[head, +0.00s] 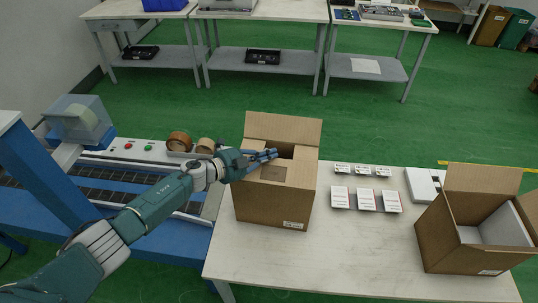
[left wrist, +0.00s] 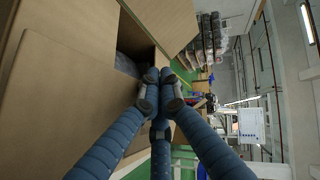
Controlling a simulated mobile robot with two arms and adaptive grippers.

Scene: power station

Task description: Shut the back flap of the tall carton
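The tall carton (head: 272,207) stands upright on the white table. Its back flap (head: 283,128) is raised along the far edge of the opening. Nearer flaps look folded down over part of the top, leaving a dark gap by the back. My left gripper (head: 272,154) reaches over the top from the left, in front of the back flap. In the left wrist view its fingertips (left wrist: 161,82) are close together with nothing visible between them. The carton (left wrist: 75,75) fills the left of that view, with a dark gap showing something grey inside. My right gripper is not in view.
An open carton (head: 443,241) stands at the table's right end. Several small white boxes (head: 366,199) and a white device (head: 423,185) lie between the cartons. Tape rolls (head: 180,142) and a blue conveyor machine (head: 45,180) are left. The table's front middle is clear.

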